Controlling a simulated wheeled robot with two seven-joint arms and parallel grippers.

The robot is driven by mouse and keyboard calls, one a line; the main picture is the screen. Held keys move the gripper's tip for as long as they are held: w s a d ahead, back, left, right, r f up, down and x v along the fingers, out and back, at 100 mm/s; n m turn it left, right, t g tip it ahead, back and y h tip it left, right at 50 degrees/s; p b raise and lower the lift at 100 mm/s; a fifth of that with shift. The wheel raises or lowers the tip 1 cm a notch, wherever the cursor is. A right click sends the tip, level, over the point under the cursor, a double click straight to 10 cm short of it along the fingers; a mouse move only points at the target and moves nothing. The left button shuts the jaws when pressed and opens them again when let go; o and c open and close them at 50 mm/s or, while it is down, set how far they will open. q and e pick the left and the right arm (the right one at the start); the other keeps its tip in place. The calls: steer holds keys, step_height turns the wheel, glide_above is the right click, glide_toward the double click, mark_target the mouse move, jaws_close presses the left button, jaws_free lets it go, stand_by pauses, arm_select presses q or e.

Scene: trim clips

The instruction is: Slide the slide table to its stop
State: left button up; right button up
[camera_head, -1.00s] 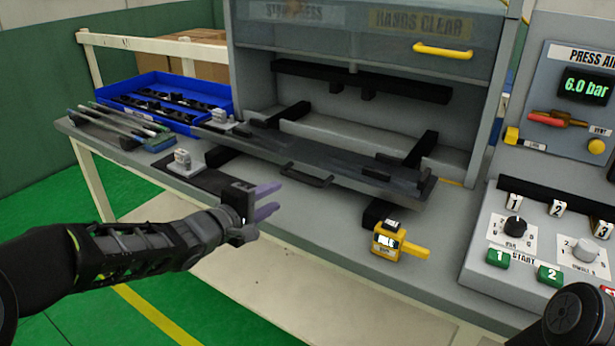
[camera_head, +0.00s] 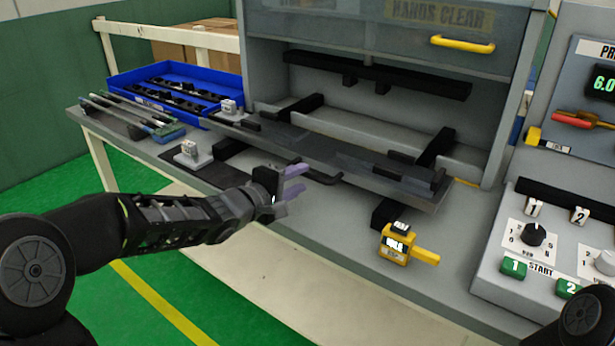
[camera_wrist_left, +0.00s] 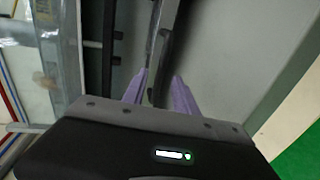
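The slide table (camera_head: 375,175) is a long dark plate on black rails, sticking out in front of the press opening. Its black handle (camera_head: 327,178) is on the front edge. My left gripper (camera_head: 300,181) has its purple fingers apart, just left of and close to the handle. In the left wrist view the fingers of the left gripper (camera_wrist_left: 158,88) are spread, with a dark bar (camera_wrist_left: 160,50) ahead between them, likely the handle; I cannot tell whether they touch it. My right gripper is not in view.
A yellow device (camera_head: 402,246) sits on the bench right of the handle. A blue bin (camera_head: 175,92) and several long trim strips (camera_head: 135,115) lie at left. A small grey block (camera_head: 190,153) stands near the left gripper. A control panel (camera_head: 545,250) is at right.

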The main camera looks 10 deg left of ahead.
mark_target(306, 176)
arm_select(q)
steer(key=shift+x, duration=2)
jaws_close()
